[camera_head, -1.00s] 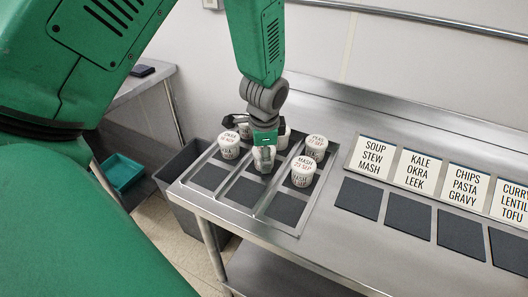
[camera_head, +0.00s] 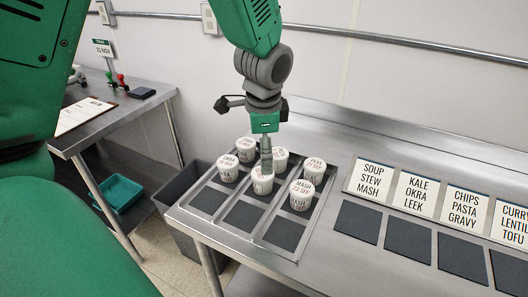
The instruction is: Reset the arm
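My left gripper (camera_head: 266,168) points down over the metal tray (camera_head: 222,221) on the steel counter. Its narrow fingertips overlap the lid of a white tub (camera_head: 262,184) in the picture. I cannot tell whether they touch it or stand above it, nor whether the fingers are apart. My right gripper is not in view. Several white lidded tubs stand in the tray's back and middle, including an okra tub (camera_head: 228,169), a peas tub (camera_head: 314,170) and a mash tub (camera_head: 301,195) marked 23 SEP.
Label cards such as soup, stew, mash (camera_head: 370,178) stand behind dark pads (camera_head: 357,222) at right. A grey bin (camera_head: 186,190) is left of the counter. A side table at left holds a clipboard (camera_head: 84,116). A teal crate (camera_head: 118,194) sits below. The tray's front pads are bare.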

